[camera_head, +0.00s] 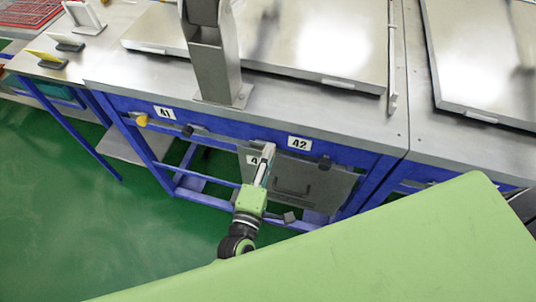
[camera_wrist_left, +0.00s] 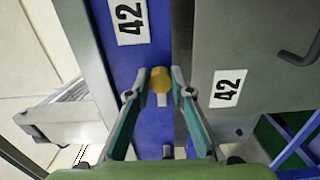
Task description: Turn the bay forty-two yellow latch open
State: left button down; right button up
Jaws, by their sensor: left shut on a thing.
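The bay 42 yellow latch (camera_wrist_left: 160,80) is a small round knob on the blue frame, between the two 42 labels in the left wrist view. My left gripper (camera_wrist_left: 158,74) has its two fingers on either side of it and is shut on it. In the head view my left gripper (camera_head: 267,152) reaches up to the blue rail left of the 42 label (camera_head: 299,143) and hides the latch. The grey bay 42 door (camera_head: 325,185) hangs below the rail, with a dark handle. My right gripper is in neither view.
Another yellow latch (camera_head: 142,120) sits near the 41 label (camera_head: 164,113). A dark catch (camera_head: 325,163) is at the door's upper right. The grey worktop (camera_head: 300,112) overhangs the rail, and a grey post (camera_head: 215,70) stands on it. Green floor (camera_head: 80,220) is open at left.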

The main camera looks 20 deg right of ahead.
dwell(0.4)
pick_arm(q)
jog(key=c, duration=1.8)
grip_release()
jog(key=v, duration=1.2)
jog(key=shift+f, duration=0.1)
